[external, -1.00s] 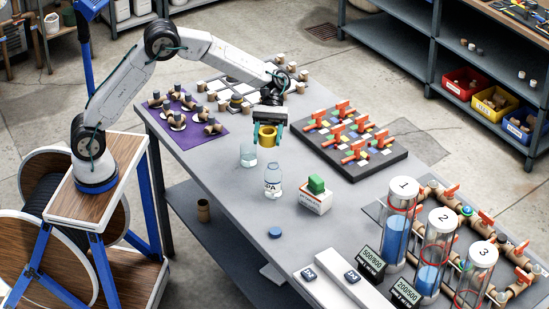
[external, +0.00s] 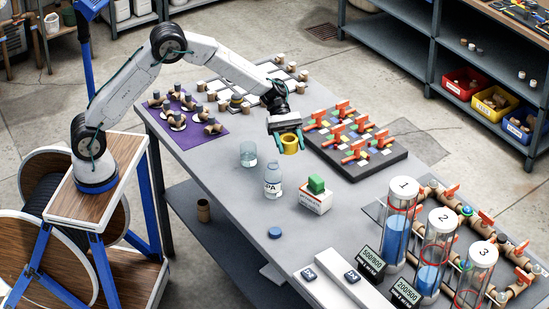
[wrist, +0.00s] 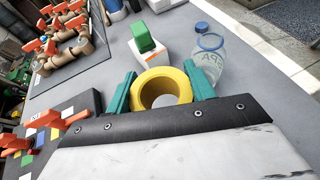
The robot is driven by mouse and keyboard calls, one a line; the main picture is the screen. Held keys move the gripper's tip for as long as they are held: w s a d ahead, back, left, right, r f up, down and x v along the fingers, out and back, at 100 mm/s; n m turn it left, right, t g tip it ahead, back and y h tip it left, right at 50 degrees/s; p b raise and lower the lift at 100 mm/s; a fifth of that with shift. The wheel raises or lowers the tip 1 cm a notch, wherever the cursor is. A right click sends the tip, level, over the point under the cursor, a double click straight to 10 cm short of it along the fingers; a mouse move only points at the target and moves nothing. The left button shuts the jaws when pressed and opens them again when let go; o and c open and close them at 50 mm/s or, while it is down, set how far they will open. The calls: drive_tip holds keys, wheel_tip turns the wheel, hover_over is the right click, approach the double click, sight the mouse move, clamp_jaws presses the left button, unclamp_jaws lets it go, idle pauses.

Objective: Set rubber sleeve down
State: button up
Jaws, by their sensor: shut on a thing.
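The rubber sleeve (external: 290,144) is a short yellow ring, held between the teal fingers of my gripper (external: 289,143). In the wrist view the sleeve (wrist: 162,89) sits between the two fingertips of my gripper (wrist: 160,90), its open bore facing the camera. My gripper is shut on it above the grey table (external: 335,228), near the left edge of the dark valve board. A gap to the table top cannot be judged exactly.
A clear IPA bottle (external: 273,181), a glass beaker (external: 248,154) and a white box (external: 316,201) with a green block (external: 316,184) stand nearby. The board with orange-handled valves (external: 350,141) is close on the right. A blue cap (external: 275,232) lies in front.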

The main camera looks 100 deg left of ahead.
sight(290, 176)
wheel_tip(290, 176, down, 10)
drive_tip(key=shift+f, duration=0.1)
idle(0.4)
drive_tip(key=o, duration=1.2)
drive_tip(key=shift+c, duration=0.2)
